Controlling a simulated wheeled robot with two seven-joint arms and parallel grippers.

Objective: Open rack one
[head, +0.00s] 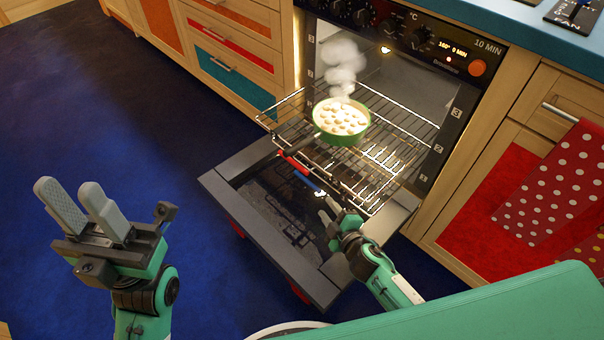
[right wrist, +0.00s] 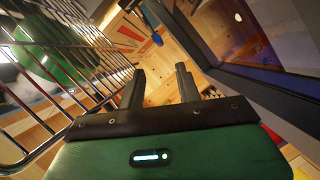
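The oven's interior (head: 385,85) is open, with several racks marked by numbers on its side. An upper wire rack (head: 275,108) is pulled out, and a green pan (head: 345,138) of steaming food stands on it. A lower rack (head: 372,200) shows below it, partly hidden; how far out it sits is hard to tell. A red piece (head: 295,162) and a blue piece (head: 307,182) are at the rack fronts. My right gripper (head: 328,208) is open just in front of the blue piece; its fingers (right wrist: 160,82) are apart and empty. My left gripper (head: 72,195) is open and empty, away from the oven.
The oven door (head: 268,240) is lowered below the racks, under my right gripper. Drawers (head: 240,75) stand left of the oven, a dotted red towel (head: 555,180) hangs at right. The blue floor at left is clear.

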